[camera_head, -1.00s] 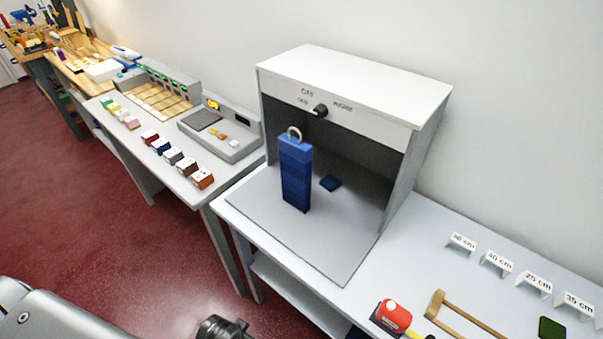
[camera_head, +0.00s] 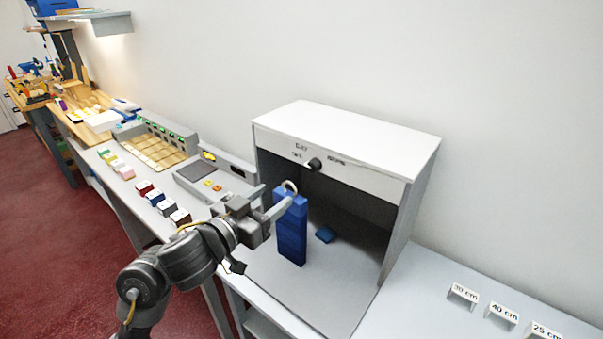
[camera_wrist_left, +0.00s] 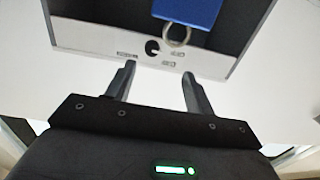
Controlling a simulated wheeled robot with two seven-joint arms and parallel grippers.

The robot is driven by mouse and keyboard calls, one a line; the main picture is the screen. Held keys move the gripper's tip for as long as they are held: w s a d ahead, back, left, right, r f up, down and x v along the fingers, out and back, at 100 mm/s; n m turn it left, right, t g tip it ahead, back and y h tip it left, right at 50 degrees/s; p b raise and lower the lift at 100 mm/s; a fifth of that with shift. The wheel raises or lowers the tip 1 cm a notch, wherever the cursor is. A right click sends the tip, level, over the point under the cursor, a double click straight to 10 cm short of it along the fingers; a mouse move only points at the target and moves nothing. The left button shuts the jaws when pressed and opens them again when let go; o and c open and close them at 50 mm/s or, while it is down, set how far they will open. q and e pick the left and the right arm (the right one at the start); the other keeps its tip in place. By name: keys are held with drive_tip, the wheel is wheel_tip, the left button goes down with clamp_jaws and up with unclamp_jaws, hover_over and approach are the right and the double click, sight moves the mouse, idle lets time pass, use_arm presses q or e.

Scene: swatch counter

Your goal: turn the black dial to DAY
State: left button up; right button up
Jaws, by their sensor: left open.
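The black dial (camera_head: 315,164) sits on the white front panel of the light booth (camera_head: 350,125), with small labels around it, one reading DAY. Which label it points at is too small to tell. My left gripper (camera_head: 272,199) is open, lower left of the dial and apart from it, by the top of the blue swatch stack. In the left wrist view, the dial (camera_wrist_left: 152,47) shows just beyond and between the open fingers (camera_wrist_left: 160,74). My right gripper is out of view.
A tall blue swatch stack (camera_head: 291,235) with a metal ring on top stands at the booth's front, close to my left gripper. A grey console (camera_head: 215,185) and coloured blocks are on the left counter; length signs (camera_head: 463,293) stand right.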

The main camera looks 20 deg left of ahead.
sight(309, 167)
use_arm(q)
drive_tip(key=shift+h, duration=0.4)
drive_tip(key=x, duration=0.3)
drive_tip(key=r+b+x, duration=0.1)
drive_tip(key=x, duration=0.5)
drive_tip(key=shift+w+d+r, duration=0.1)
drive_tip(key=shift+d+r, duration=0.1)
drive_tip(key=shift+d, duration=0.1)
drive_tip(key=shift+x, duration=0.85)
drive_tip(key=shift+a+r, duration=0.1)
drive_tip(key=c, duration=1)
